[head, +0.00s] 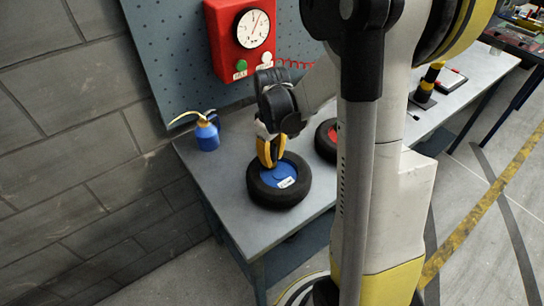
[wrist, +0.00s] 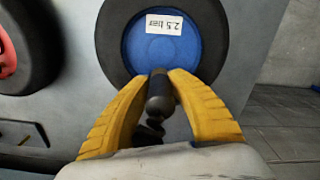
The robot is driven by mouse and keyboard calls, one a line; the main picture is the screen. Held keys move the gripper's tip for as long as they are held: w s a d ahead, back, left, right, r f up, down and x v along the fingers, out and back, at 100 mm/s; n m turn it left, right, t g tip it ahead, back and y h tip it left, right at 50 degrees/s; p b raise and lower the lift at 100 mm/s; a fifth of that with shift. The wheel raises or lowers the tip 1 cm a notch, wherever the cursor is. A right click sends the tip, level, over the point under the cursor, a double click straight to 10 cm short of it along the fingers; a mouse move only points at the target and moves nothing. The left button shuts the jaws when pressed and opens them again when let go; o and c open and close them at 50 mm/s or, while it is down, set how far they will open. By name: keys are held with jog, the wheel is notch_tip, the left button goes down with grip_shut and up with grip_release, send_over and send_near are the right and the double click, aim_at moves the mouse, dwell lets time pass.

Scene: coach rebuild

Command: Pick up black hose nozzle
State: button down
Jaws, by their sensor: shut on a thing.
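The black hose nozzle (wrist: 160,98) is between the two yellow fingers of my gripper (wrist: 163,76) in the wrist view. The fingers are closed in on it, and its upper end shows between the tips. A dark, bumpy piece continues below it towards my palm. In the head view my gripper (head: 270,158) points down over the tyre with the blue hub (head: 262,198). I cannot make out the nozzle there. The wrist view shows the same blue hub (wrist: 150,50) just beyond the fingertips; I cannot tell whether the nozzle touches it.
The grey bench (head: 222,190) also carries a blue oil can (head: 207,137) at left and a red-hubbed tyre (head: 320,146), partly hidden by my arm. A red gauge box (head: 226,55) with a red coiled hose (head: 292,63) hangs on the pegboard behind.

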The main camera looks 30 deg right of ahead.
aim_at(272, 145)
notch_tip(272, 145, up, 4)
jog(key=shift+r+p, duration=0.2)
jog(key=shift+p, duration=0.7)
jog(key=s+d+r+p, duration=0.6)
jog(key=s+d+r, duration=0.2)
jog(key=r, duration=0.3)
jog(key=shift+s, duration=0.25)
